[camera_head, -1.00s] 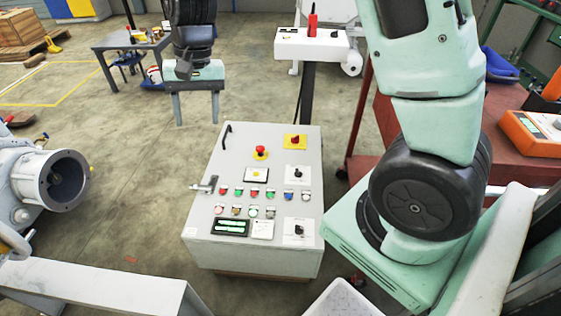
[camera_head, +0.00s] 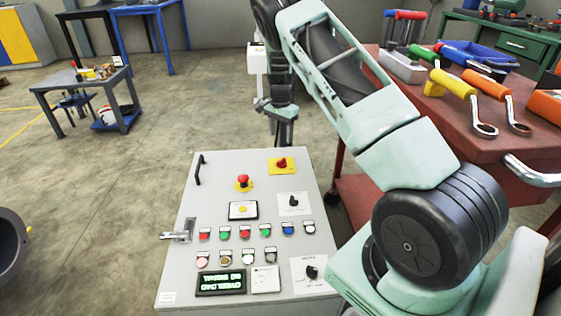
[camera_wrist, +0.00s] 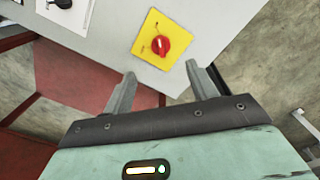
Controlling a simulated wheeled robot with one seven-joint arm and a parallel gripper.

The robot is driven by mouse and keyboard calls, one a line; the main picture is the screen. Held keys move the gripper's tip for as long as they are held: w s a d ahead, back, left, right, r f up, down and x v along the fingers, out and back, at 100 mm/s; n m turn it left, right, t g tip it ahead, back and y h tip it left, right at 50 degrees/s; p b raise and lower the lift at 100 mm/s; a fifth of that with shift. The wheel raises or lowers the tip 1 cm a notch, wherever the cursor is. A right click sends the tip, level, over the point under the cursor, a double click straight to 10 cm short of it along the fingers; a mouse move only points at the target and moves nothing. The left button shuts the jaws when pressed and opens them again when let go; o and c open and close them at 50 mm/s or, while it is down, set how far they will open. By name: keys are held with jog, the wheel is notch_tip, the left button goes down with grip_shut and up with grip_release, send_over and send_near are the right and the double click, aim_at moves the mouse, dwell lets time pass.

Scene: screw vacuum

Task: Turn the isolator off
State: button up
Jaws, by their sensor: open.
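The isolator is a red rotary knob (camera_head: 281,163) on a square yellow plate, at the top right corner of the grey control panel (camera_head: 222,172). In the wrist view the red knob (camera_wrist: 161,45) sits just ahead of my gripper (camera_wrist: 160,72), roughly centred between its two fingers. My gripper is open and empty, and its fingertips appear short of the knob, with no contact visible. In the head view my arm reaches over to the far side of the panel's top edge, and the gripper's fingers are hard to make out there.
A red mushroom button (camera_head: 243,181) on a yellow base is left of the isolator. A black selector (camera_head: 293,202) is below it. A red tool cart (camera_head: 455,125) with wrenches stands right of the panel.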

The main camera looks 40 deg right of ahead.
aim_at(282, 162)
notch_tip(282, 162, down, 11)
jog(key=shift+f+b, duration=0.1)
jog(key=shift+b, duration=1.05)
